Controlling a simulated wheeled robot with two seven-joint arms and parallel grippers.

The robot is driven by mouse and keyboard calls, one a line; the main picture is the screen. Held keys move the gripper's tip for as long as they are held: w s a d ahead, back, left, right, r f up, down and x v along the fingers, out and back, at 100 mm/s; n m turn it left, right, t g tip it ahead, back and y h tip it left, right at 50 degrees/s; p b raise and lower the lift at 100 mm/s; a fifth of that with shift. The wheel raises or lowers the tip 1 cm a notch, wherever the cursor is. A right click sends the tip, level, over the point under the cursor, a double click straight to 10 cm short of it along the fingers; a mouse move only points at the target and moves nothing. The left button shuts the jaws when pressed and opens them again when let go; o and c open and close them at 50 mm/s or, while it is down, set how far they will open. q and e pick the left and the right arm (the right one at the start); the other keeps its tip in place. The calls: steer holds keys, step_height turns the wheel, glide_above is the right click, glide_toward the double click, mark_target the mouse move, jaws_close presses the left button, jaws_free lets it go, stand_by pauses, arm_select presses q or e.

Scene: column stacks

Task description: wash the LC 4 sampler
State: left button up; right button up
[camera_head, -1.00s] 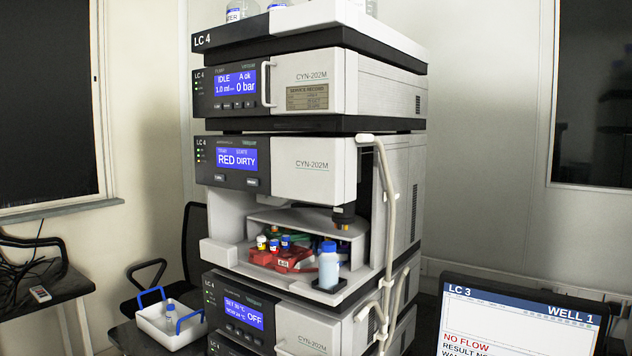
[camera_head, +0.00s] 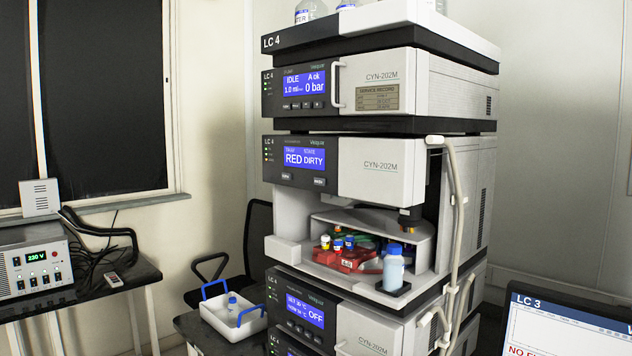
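The LC 4 sampler (camera_head: 382,168) is the middle module of the stack. Its display (camera_head: 304,157) reads RED and DIRTY, with two small buttons below it. Its bay is open at the front. A red tray (camera_head: 352,262) with several small capped vials stands inside. A white bottle with a blue cap (camera_head: 393,268) stands in a dark holder (camera_head: 392,288) at the bay's front right. A dark needle part (camera_head: 410,220) hangs above it. Neither of my grippers is in view.
Above is a pump module (camera_head: 376,85) reading IDLE and 0 bar; below, a module (camera_head: 375,325) reading OFF. A white carrier with blue handles (camera_head: 236,315) holds a small bottle. A power box (camera_head: 32,266) stands at left, an LC 3 screen (camera_head: 570,325) at lower right. Tubing runs down the stack's right side.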

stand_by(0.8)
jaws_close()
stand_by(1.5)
